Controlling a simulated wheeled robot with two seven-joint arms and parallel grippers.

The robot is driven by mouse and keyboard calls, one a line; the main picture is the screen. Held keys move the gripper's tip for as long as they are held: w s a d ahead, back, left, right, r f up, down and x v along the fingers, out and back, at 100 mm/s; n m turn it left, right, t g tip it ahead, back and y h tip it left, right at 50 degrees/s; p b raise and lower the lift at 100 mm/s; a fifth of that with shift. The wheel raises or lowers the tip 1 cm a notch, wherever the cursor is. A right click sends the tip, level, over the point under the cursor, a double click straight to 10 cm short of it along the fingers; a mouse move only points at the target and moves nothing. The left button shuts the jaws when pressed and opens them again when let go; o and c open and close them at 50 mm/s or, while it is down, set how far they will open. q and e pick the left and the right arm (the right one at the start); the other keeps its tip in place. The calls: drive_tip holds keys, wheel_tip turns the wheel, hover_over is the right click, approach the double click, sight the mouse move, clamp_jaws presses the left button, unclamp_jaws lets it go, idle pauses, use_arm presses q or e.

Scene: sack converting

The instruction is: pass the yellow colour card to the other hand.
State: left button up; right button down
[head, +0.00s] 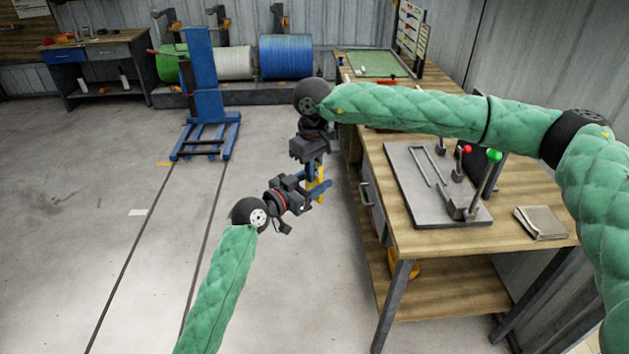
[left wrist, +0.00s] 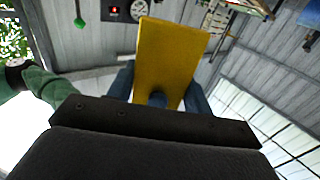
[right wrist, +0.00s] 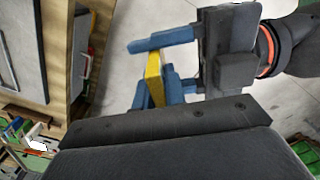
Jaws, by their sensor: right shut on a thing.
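The yellow colour card (head: 316,178) is held up in the air between my two grippers, left of the workbench. My right gripper (head: 313,166) points down from above and is shut on the card. My left gripper (head: 319,191) reaches in from the lower left. Its blue fingers are apart, with the card between them, as the right wrist view shows the card (right wrist: 154,78) and the left fingers (right wrist: 172,62). In the left wrist view the card (left wrist: 168,55) stands broad and close. Whether a left finger touches it I cannot tell.
The wooden workbench (head: 410,236) is close on the right, with a grey lever plate (head: 420,195) and a notebook (head: 540,222) on it. A blue lift stand (head: 204,85) and cable-like reels (head: 286,56) are at the back. The floor to the left is clear.

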drive_tip(key=c, duration=1.4)
unclamp_jaws()
drive_tip(key=shift+w+r, duration=0.1)
drive_tip(key=shift+r, duration=0.05)
